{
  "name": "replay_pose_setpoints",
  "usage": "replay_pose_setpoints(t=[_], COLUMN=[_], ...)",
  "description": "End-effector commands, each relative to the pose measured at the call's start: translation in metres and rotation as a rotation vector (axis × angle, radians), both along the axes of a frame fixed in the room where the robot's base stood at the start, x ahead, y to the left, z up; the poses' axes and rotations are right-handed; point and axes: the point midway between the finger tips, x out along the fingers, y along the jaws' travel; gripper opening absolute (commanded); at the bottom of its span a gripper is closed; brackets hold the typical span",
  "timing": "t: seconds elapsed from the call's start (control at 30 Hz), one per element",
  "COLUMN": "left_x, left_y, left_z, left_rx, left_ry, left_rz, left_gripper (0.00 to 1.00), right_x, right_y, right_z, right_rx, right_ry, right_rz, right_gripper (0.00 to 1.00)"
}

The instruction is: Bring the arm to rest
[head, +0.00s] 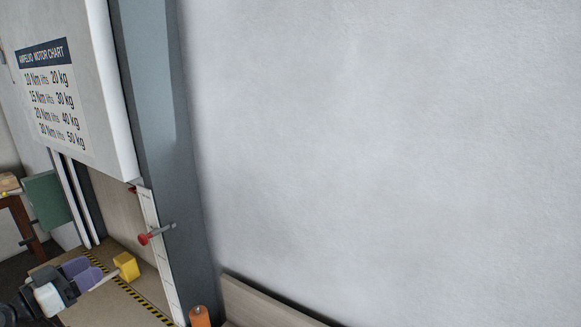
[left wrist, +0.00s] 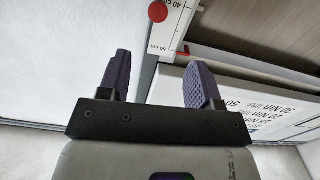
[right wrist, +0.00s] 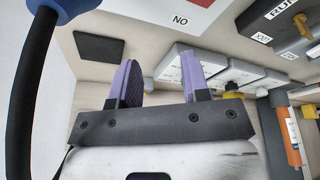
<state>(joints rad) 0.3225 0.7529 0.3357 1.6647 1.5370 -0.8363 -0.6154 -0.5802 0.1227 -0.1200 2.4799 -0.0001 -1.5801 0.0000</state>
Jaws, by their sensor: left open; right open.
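My left gripper (head: 82,270) is at the lower left of the head view, its purple fingers in front of the floor strip with black and yellow stripes. In the left wrist view its fingers (left wrist: 158,82) stand apart with nothing between them. My right gripper is outside the head view. In the right wrist view its purple fingers (right wrist: 160,82) are apart and empty, in front of a pale wooden board (right wrist: 140,45). Whether a fingertip touches anything there, I cannot tell.
A white box with a motor chart (head: 52,85) hangs beside a grey post (head: 160,120). A white scale (head: 160,262) with a red-ended pin (head: 145,238) and a yellow block (head: 126,266) are near my left gripper. A black handle (right wrist: 33,90) and grey profiles (right wrist: 232,75) surround my right gripper.

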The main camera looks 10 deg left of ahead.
Motion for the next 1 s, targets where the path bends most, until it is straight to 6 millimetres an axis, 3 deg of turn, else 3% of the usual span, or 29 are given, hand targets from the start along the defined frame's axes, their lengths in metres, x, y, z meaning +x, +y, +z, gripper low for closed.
replay_pose_setpoints(t=[0.17,0.33,0.47,0.57,0.67,0.9,1.0], left_x=[-0.005,-0.018,-0.029,-0.047,-0.081,-0.185,-0.225], left_y=[-0.003,-0.013,-0.038,-0.071,-0.114,-0.221,-0.255], left_z=[-0.029,-0.045,-0.060,-0.089,-0.132,-0.222,-0.253], left_rx=[-0.020,0.171,0.322,0.418,0.500,0.537,0.493], left_ry=[0.227,0.422,0.520,0.585,0.646,0.772,0.859], left_rz=[0.007,0.142,0.280,0.378,0.444,0.379,0.295], left_gripper=[0.58,0.58,0.58,0.58,0.58,0.58,0.58], right_x=[0.000,0.000,0.000,0.000,0.000,0.000,0.000], right_y=[-0.001,-0.001,0.000,0.001,0.002,0.003,0.003], right_z=[0.000,0.000,0.000,0.000,0.000,0.000,0.000], right_rx=[-0.004,-0.003,-0.001,0.002,0.005,0.010,0.008], right_ry=[0.000,0.001,0.000,0.000,0.000,-0.001,0.000], right_rz=[0.002,0.002,0.001,-0.001,-0.004,-0.006,-0.006], right_gripper=[0.43,0.43,0.43,0.43,0.43,0.43,0.43])
